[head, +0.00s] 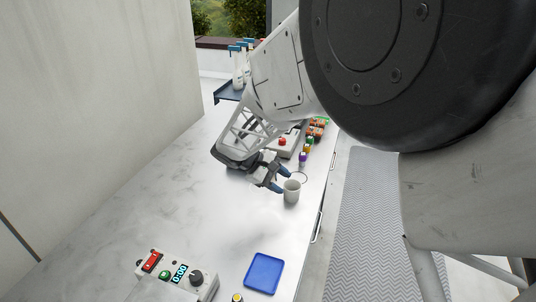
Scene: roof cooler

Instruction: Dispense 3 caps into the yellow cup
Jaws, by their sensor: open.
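My gripper (283,180) has blue fingertips. It is open and low over the table, just left of a pale grey-white cup (292,192) that stands upright. The fingertips look very close to the cup's upper left side; I cannot tell whether they touch it. I see no cup that is clearly yellow. A small thing with a yellow top (237,298) is cut off at the bottom edge. A pale device with a red button (283,142) stands behind my gripper, partly hidden by my arm. I cannot make out any loose caps.
Several small coloured items (308,146) stand right of the device. A blue tray (263,273) lies at the front. A control box (178,275) with a red switch, display and knob is front left. Blue-topped bottles (238,62) stand at the back. The left table middle is clear.

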